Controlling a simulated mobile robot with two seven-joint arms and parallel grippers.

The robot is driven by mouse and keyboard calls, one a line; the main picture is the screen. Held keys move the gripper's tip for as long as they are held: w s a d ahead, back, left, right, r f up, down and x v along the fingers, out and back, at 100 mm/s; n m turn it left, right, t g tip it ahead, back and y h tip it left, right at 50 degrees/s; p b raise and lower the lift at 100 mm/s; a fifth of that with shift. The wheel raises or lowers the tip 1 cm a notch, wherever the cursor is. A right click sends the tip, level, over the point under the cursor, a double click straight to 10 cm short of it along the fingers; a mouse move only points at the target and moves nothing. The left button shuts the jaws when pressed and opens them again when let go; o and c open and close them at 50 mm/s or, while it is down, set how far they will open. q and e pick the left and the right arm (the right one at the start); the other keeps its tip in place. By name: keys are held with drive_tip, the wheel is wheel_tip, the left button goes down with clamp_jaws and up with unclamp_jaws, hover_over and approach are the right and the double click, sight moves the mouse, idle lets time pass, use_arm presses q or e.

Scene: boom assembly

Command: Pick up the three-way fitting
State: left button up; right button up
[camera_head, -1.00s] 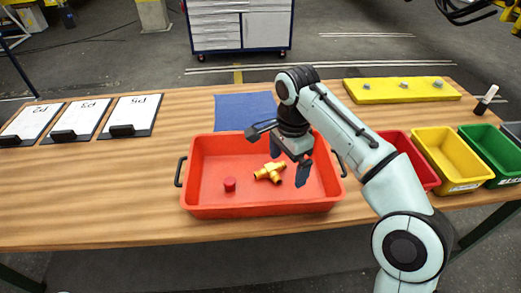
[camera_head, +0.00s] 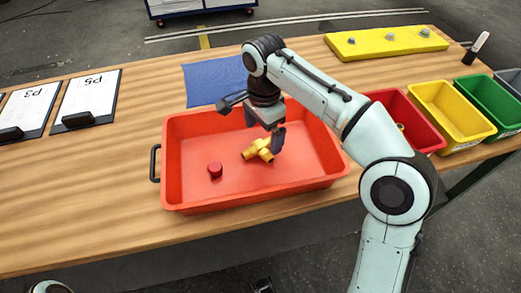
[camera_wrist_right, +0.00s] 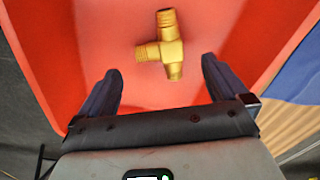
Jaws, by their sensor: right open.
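The brass-coloured three-way fitting (camera_head: 258,150) lies on the floor of the orange-red tray (camera_head: 205,195), right of the tray's middle. It also shows in the right wrist view (camera_wrist_right: 170,48), beyond the fingertips, with its three threaded ends visible. My right gripper (camera_head: 264,136) is open and empty over the tray, close to the fitting. In the right wrist view its two dark fingers (camera_wrist_right: 161,70) are spread to either side of the fitting's near end, not closed on it. My left gripper is not in view.
A red cap (camera_head: 215,170) lies in the tray, left of the fitting. A blue mat (camera_head: 212,82) lies behind the tray. Red (camera_head: 428,133), yellow (camera_head: 450,110) and green (camera_head: 490,105) bins stand to the right. Clipboards (camera_head: 85,100) lie at the left; the table's front left is clear.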

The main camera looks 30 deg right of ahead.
sight(263, 148)
wheel_tip(263, 148, down, 4)
drive_tip(key=shift+s+f+b, duration=0.1)
drive_tip(key=shift+b, duration=0.8)
drive_tip(key=shift+f, duration=0.45)
drive_tip(key=c, duration=1.2)
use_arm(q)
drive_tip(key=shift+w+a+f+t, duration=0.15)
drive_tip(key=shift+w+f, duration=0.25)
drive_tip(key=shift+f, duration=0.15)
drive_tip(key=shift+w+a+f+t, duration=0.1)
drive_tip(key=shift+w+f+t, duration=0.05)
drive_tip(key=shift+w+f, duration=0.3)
use_arm(e)
drive_tip(key=shift+c, duration=0.3)
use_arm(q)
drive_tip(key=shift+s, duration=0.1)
use_arm(e)
drive_tip(key=shift+r, duration=0.2)
